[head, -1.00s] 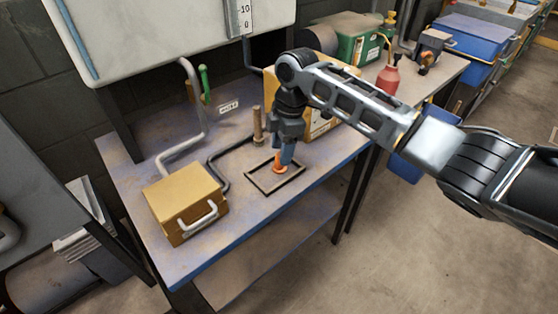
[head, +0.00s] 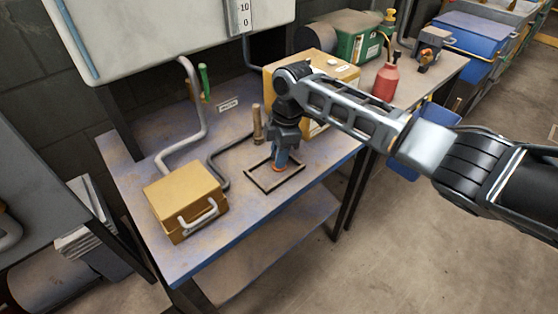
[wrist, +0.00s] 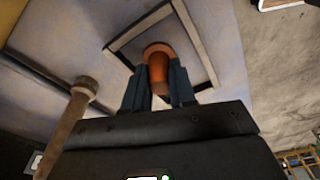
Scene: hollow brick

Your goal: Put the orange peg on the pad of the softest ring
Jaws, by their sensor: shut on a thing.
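My gripper (head: 281,160) points down over the workbench and is shut on the orange peg (wrist: 158,72). In the wrist view the peg is upright between the two dark fingers, its rounded end toward the bench. In the head view the fingers hide most of the peg. Peg and fingertips appear within the outline of a dark square frame (head: 259,184) lying on the bench; the frame also shows in the wrist view (wrist: 202,50). Whether the peg touches the bench, I cannot tell. I cannot make out any rings or labelled pads.
A wooden post (head: 258,125) stands close behind the frame. A tan box with a handle (head: 185,198) sits at left, with grey pipes (head: 190,145) behind it. A larger yellow box (head: 285,72) is behind my arm. The bench (head: 235,222) is clear in front.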

